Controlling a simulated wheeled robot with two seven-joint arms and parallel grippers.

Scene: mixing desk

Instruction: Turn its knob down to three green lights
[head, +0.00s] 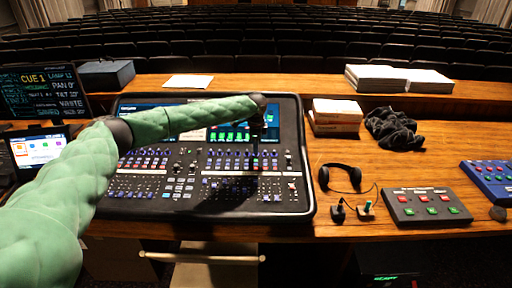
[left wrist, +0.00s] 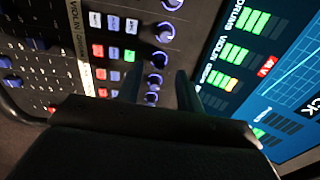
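The mixing desk (head: 140,205) stands on the wooden table in the head view. My left arm reaches across it, and my left gripper (head: 257,128) is over its upper right part, small and dark there. In the left wrist view the two fingers of my left gripper (left wrist: 160,72) are apart, on either side of a column of dark blue knobs. A knob (left wrist: 158,61) shows between the fingertips; contact cannot be told. My right gripper is not in view.
A headset (head: 340,178), a grey button box (head: 425,207) and a blue box (head: 490,180) lie right of the desk. Books (head: 336,113) and a dark cloth (head: 394,128) are behind. Monitors (head: 40,92) stand at left. The table's front right is partly clear.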

